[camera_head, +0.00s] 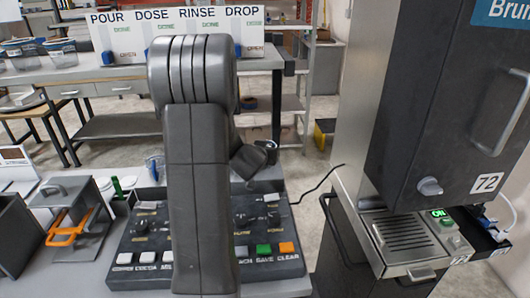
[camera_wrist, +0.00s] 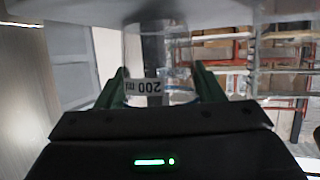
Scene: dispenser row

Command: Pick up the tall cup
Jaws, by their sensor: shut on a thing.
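My gripper (camera_wrist: 160,80) shows in the wrist view, its two green fingers shut on a clear cup, the tall cup as far as I can tell. The cup (camera_wrist: 144,87) has a white label reading "200 ml", upside down in this view, and a blue-tinted edge near the fingers. Its far end is blurred and cut by a pale surface at the top of the view. In the head view my arm hides the gripper. A small clear, blue-marked vessel (camera_head: 154,168) peeks out left of the arm; I cannot tell if it is the same cup.
A button panel (camera_head: 265,252) lies below my arm. A dark dispenser (camera_head: 430,110) numbered 72 stands at right over a drip grate (camera_head: 403,232). An orange-handled device (camera_head: 70,230) is at left. A back counter (camera_head: 110,72) bears clear containers and a sign (camera_head: 178,20).

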